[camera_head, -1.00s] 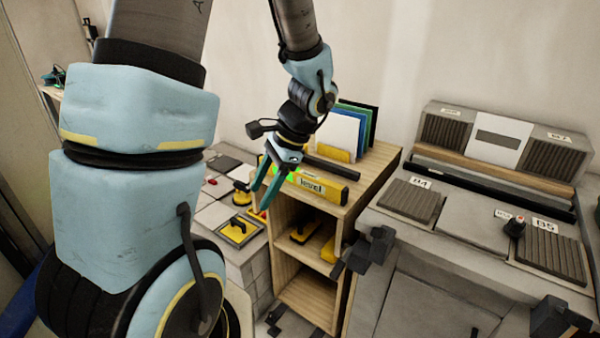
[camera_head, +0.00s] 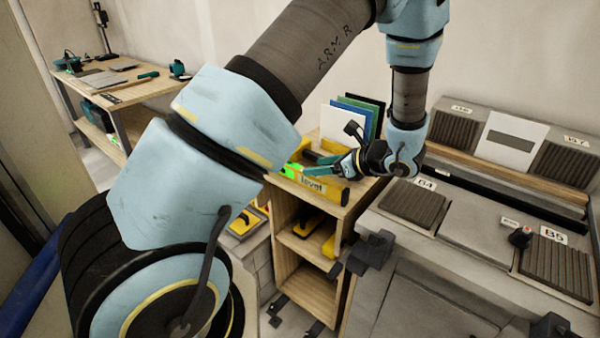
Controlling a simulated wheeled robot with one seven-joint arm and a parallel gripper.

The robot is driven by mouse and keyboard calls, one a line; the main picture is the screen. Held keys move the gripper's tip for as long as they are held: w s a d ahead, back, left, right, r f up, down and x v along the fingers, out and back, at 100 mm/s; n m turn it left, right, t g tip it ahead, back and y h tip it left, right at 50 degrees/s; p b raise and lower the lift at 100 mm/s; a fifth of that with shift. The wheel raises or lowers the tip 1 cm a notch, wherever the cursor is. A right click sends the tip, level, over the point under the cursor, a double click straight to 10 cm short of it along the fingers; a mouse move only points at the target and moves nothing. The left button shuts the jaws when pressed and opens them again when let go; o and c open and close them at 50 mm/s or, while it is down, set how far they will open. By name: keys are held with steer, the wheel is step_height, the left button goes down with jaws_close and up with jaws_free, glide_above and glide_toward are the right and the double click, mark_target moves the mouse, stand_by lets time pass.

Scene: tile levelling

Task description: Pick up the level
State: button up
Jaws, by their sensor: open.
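The level (camera_head: 324,190) is a yellow bar with a lettered front and a bright green patch near its left end. It lies on top of the wooden shelf unit (camera_head: 285,222). My gripper (camera_head: 307,164) has teal fingers and is open. It comes in from the right, fingers pointing left, and overlaps the back of the level in the picture. I cannot tell whether the fingers touch the level. My wrist hides part of the shelf top behind the level.
Upright folders (camera_head: 357,118) in white, green, blue and black stand at the back of the shelf. Yellow-handled tools (camera_head: 307,222) lie on the shelf below. A grey machine bench (camera_head: 480,240) stands to the right. A wooden workbench (camera_head: 140,90) with tools stands at the far left.

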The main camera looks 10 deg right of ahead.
mark_target(300, 168)
steer(key=p+x, duration=0.2)
steer(key=x, duration=0.2)
steer(key=shift+a, duration=0.35)
steer(key=shift+w+a+f+p, duration=0.25)
steer(key=shift+p, duration=0.05)
jaws_close()
